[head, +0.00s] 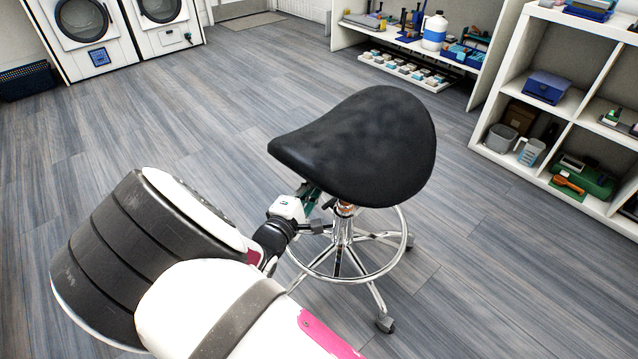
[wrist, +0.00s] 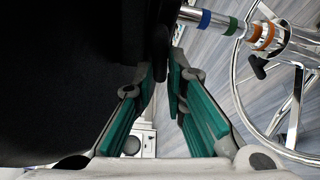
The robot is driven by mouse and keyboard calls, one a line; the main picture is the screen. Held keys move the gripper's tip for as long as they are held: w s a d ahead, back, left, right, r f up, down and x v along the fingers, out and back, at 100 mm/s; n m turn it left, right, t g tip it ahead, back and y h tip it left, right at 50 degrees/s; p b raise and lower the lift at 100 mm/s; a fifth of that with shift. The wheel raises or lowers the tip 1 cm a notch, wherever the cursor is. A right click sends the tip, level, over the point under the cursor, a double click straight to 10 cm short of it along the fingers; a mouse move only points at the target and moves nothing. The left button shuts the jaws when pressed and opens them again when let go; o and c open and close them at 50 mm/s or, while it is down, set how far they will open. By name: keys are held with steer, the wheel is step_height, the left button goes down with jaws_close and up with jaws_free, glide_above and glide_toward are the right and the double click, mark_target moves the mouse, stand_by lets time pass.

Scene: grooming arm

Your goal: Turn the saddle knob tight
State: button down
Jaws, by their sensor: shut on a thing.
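The black saddle seat (head: 360,140) sits on a chrome stool in the head view. Its dark underside (wrist: 60,80) fills the left of the wrist view. My gripper (head: 312,198) reaches under the seat's front left, beside the post. In the wrist view my gripper's teal-padded fingers (wrist: 161,82) are closed around a dark, narrow piece, the saddle knob (wrist: 160,50), just under the seat. The fingertips hide part of the knob, and its tightness cannot be told. In the head view the seat and my gripper hide the knob.
The chrome post (wrist: 190,14) carries blue, green and orange bands, with another black handle (wrist: 258,67) beside it. A chrome foot ring (head: 375,272) and wheeled legs stand below. White shelves (head: 480,125) are at right, washing machines (head: 88,35) far left. Floor around the stool is clear.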

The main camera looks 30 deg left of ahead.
steer(key=shift+f+b, duration=0.15)
steer(key=shift+b, duration=0.15)
steer(key=shift+m+t+b, duration=0.4)
steer(key=shift+m+b, duration=0.15)
steer(key=shift+m, duration=0.55)
steer(key=c, duration=1.5)
jaws_free()
steer(key=shift+c, duration=0.2)
steer(key=s, duration=0.8)
steer(key=shift+d, duration=0.15)
